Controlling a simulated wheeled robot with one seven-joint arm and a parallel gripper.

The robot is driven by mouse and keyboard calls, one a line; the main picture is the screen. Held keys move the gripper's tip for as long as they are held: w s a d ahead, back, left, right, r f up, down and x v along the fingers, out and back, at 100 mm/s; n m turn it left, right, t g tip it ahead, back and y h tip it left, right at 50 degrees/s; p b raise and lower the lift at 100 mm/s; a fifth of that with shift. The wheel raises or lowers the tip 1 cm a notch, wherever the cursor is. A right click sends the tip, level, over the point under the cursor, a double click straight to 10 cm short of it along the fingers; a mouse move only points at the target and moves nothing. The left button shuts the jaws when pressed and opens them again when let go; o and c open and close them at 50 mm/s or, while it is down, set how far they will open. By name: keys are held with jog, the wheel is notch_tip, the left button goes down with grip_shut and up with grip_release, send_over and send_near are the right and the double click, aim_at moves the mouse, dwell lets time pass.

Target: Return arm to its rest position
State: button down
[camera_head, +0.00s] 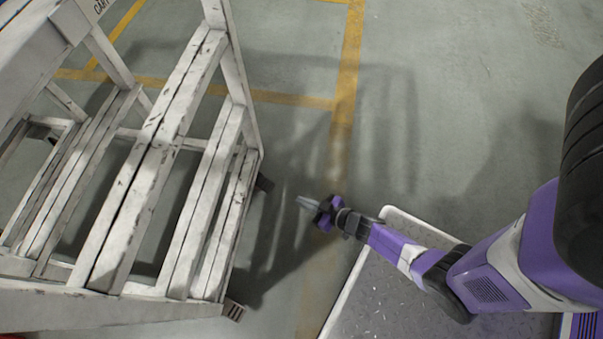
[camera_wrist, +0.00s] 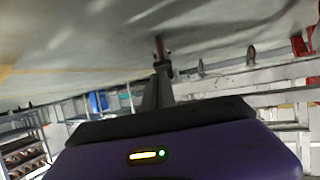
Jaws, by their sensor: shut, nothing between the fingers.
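My gripper (camera_head: 307,204) is at the end of my purple and white arm, which reaches in from the right in the head view. It is in the open space between the white stepladder and the grey metal platform, apart from the ladder. In the wrist view my gripper (camera_wrist: 160,42) shows as narrow fingers together at the tip, with nothing between them. The wrist view looks tilted, with the floor across the top.
A worn white stepladder (camera_head: 160,150) fills the left of the head view. A grey metal platform (camera_head: 385,290) with a pale rim lies below my arm. Yellow lines (camera_head: 347,80) cross the open grey floor. Shelves (camera_wrist: 22,140) show in the wrist view.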

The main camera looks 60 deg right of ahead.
dwell(0.4)
notch_tip(320, 180, up, 15)
jog(key=w+d+n+t+h, duration=0.2)
jog(key=s+a+r+m+y, duration=0.1)
jog(key=s+a+r, duration=0.45)
jog(key=r, duration=0.35)
jog(key=s+a+r+y+p, duration=0.1)
jog(key=s+a+r, duration=0.45)
jog(key=r, duration=0.45)
jog(key=s+a+r+m, duration=0.1)
jog(key=s+a+r, duration=0.4)
jog(key=r, duration=0.4)
notch_tip(320, 180, up, 31)
jog(key=p, duration=3.1)
jog(key=shift+s+d+r, duration=0.15)
jog(key=shift+d, duration=0.25)
